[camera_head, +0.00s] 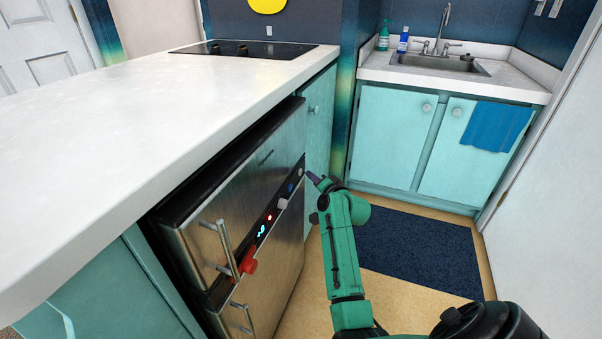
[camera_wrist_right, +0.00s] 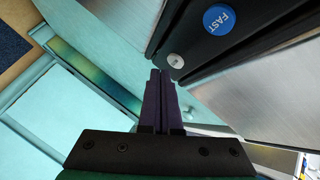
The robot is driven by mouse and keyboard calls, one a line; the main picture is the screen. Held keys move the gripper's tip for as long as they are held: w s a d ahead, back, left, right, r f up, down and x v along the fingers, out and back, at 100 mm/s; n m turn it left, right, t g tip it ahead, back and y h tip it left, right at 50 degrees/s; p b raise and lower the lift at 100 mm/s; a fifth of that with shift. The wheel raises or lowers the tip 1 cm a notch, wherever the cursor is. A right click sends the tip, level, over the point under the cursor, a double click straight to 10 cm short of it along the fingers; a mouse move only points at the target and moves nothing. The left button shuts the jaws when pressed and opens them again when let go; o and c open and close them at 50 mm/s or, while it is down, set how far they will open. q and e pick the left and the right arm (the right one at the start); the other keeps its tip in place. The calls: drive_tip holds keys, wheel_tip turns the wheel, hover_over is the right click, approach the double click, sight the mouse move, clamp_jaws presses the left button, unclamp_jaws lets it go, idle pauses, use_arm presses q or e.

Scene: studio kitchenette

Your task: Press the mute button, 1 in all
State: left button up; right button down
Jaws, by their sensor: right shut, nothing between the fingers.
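A dark control panel (camera_head: 277,210) runs across the front of the steel appliance under the counter. At its far end is a small round grey-white button (camera_head: 301,173), which also shows in the right wrist view (camera_wrist_right: 175,61); its marking is too small to read, so I cannot tell for sure that it is the mute button. Beside it is a blue button (camera_head: 290,187), lettered FAST in the right wrist view (camera_wrist_right: 219,19). My right gripper (camera_head: 312,177) is shut and empty, its dark fingertips (camera_wrist_right: 160,73) close to the grey-white button. Contact cannot be made out. My left gripper is out of view.
The panel also carries a pale knob (camera_head: 283,204), a lit display (camera_head: 261,230) and a red part (camera_head: 249,266). Steel handles (camera_head: 222,248) stick out from the appliance front. The white counter (camera_head: 150,110) overhangs it. Open floor with a blue mat (camera_head: 415,248) lies to the right.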

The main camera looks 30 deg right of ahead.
idle(0.4)
drive_tip(key=shift+w+a+p, duration=0.25)
drive_tip(key=shift+w+p, duration=0.05)
drive_tip(key=shift+w, duration=0.05)
drive_tip(key=shift+w+a, duration=0.2)
drive_tip(key=shift+w, duration=0.1)
idle(0.5)
drive_tip(key=shift+s, duration=0.1)
drive_tip(key=shift+s+d+p, duration=0.45)
drive_tip(key=shift+s+p, duration=0.1)
drive_tip(key=s+d, duration=0.1)
drive_tip(key=s, duration=0.1)
drive_tip(key=s+d+p, duration=0.1)
drive_tip(key=s, duration=0.1)
drive_tip(key=shift+d, duration=0.4)
